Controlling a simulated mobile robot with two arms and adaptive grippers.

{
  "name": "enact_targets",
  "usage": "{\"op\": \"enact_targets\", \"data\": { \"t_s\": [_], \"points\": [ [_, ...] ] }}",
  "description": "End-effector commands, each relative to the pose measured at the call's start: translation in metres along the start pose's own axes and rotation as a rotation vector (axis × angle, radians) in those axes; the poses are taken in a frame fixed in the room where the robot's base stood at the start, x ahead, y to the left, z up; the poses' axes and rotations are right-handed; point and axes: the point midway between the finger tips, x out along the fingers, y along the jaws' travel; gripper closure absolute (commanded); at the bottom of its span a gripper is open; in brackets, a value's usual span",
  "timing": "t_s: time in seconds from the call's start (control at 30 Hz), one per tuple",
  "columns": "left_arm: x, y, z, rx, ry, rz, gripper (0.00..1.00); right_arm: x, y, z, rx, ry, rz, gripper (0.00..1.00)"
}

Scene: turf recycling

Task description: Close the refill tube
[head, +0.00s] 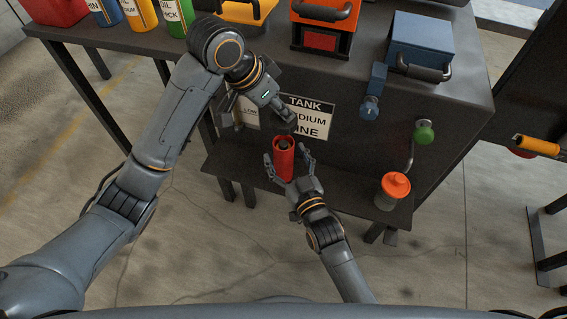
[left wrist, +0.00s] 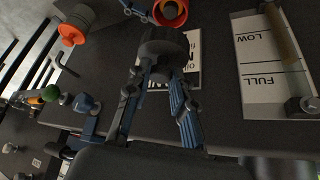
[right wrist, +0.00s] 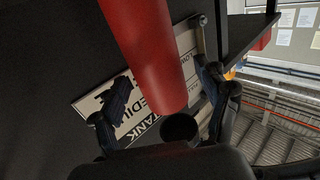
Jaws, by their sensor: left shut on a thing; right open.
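The red refill tube (head: 284,165) stands in front of the tank, its dark open mouth facing up. It also shows in the right wrist view (right wrist: 145,50), and its round rim is at the top of the left wrist view (left wrist: 170,20). My left gripper (head: 281,117) is shut on a dark round cap (left wrist: 163,48) and holds it close above the tube's mouth; I cannot tell if they touch. My right gripper (head: 288,157) is open, with one finger on each side of the tube. Whether its fingers touch the tube is unclear.
A white tank sign (head: 308,117) is on the dark front behind the tube. On the lower shelf (head: 345,200) an orange-capped container (head: 393,190) stands to the right. A green-knobbed lever (head: 424,135) and a blue handle (head: 371,105) stick out nearby. Bottles stand at upper left.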

Motion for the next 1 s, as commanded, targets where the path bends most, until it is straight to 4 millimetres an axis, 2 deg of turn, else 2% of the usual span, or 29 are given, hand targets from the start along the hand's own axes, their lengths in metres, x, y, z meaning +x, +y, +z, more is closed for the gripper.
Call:
{"op": "enact_targets", "data": {
  "t_s": [0.2, 0.53, 0.9, 1.0],
  "points": [
    [0.000, 0.000, 0.000, 0.000, 0.000, 0.000, 0.98, 0.017, 0.000, 0.000, 0.001, 0.000, 0.000, 0.25],
    [0.000, 0.000, 0.000, 0.000, 0.000, 0.000, 0.98, 0.018, 0.000, 0.000, 0.000, 0.000, 0.000, 0.27],
    [0.000, 0.000, 0.000, 0.000, 0.000, 0.000, 0.98, 0.018, 0.000, 0.000, 0.000, 0.000, 0.000, 1.00],
    [0.000, 0.000, 0.000, 0.000, 0.000, 0.000, 0.98, 0.018, 0.000, 0.000, 0.000, 0.000, 0.000, 1.00]
  ]
}}
